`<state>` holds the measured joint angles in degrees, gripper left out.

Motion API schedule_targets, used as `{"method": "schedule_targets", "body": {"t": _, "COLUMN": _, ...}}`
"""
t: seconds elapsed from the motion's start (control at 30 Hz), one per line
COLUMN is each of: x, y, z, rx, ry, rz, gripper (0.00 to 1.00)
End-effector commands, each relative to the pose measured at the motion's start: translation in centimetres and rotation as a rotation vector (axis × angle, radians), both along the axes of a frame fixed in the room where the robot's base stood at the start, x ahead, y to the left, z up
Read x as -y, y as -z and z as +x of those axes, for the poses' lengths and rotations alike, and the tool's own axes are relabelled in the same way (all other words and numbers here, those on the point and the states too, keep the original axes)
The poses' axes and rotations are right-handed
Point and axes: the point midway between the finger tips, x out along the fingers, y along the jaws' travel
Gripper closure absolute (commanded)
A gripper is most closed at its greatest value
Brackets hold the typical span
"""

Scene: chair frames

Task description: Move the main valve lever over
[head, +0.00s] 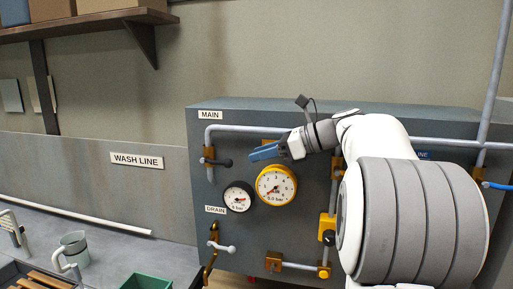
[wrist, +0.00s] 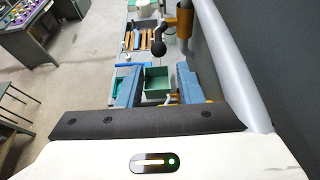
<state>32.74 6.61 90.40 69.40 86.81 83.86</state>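The main valve lever (head: 226,162), a dark arm with a round black knob, sticks out to the right from its brass valve under the MAIN label (head: 210,115). My gripper (head: 254,153) is right of the knob, with a small gap between in the head view. In the wrist view the black knob (wrist: 158,48) lies ahead of my gripper (wrist: 159,76), above the gap between the blue fingers. The lever joins the brass valve (wrist: 184,20) at the top. The fingers are apart, with nothing between them. Depth between fingertips and knob is hard to judge.
Two gauges (head: 275,186) sit below my gripper on the grey panel. The drain lever (head: 224,247) with a pale knob is lower left. A pipe (wrist: 228,70) runs close along the right of my gripper. A green bin (head: 147,282) stands on the counter below.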

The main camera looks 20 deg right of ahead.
Motion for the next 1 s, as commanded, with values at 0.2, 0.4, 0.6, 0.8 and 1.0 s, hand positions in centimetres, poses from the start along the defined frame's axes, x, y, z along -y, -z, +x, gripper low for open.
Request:
{"method": "schedule_targets", "body": {"t": 0.2, "x": -2.1, "y": 1.5, "z": 1.3, "rx": 0.000, "ry": -0.004, "rz": -0.001, "gripper": 0.67}}
{"method": "schedule_targets", "body": {"t": 0.4, "x": -4.4, "y": 2.7, "z": 2.8, "rx": 0.000, "ry": -0.004, "rz": -0.003, "gripper": 0.67}}
{"method": "schedule_targets", "body": {"t": 0.6, "x": -6.0, "y": 2.9, "z": 3.9, "rx": 0.002, "ry": 0.001, "rz": -0.004, "gripper": 0.71}}
{"method": "schedule_targets", "body": {"t": 0.8, "x": -5.9, "y": 2.9, "z": 3.9, "rx": 0.001, "ry": 0.002, "rz": -0.004, "gripper": 0.87}}
{"method": "schedule_targets", "body": {"t": 1.0, "x": -5.8, "y": 2.7, "z": 3.9, "rx": 0.001, "ry": 0.003, "rz": -0.004, "gripper": 0.90}}
